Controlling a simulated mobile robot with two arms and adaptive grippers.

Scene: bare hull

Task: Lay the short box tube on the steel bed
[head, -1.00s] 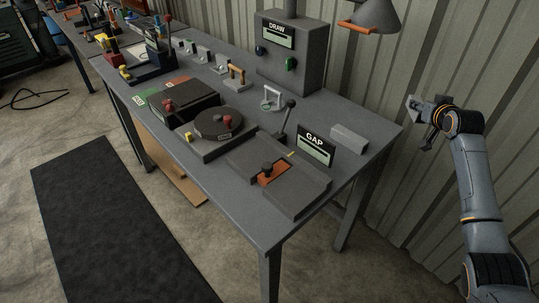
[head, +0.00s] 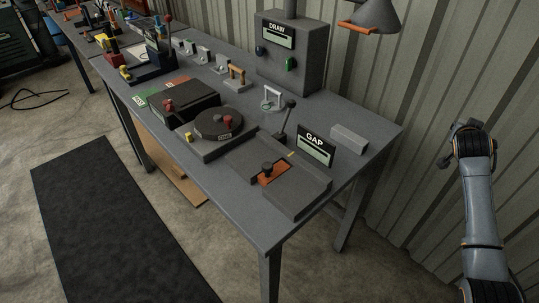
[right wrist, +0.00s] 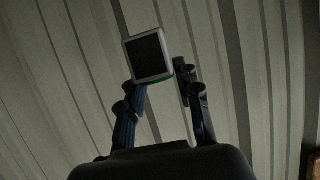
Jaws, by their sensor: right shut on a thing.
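The short box tube (right wrist: 148,55) shows in the right wrist view as a square, dark-centred end with a pale rim. It is held at the tips of my right gripper (right wrist: 163,84), which is shut on it. In the head view my right gripper (head: 463,127) is at the right, beyond the table's right end, in front of the wall; the tube is mostly hidden there. What looks like the steel bed (head: 303,197) is the low grey slab at the table's near right, with an orange plate and black knob. My left gripper is out of view.
The GAP display (head: 316,146) stands behind the slab, with a lever (head: 285,119) beside it. A grey bar (head: 349,140) lies near the table's right edge. A round dial unit (head: 218,124) stands left of the slab. The corrugated wall (head: 440,75) is behind.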

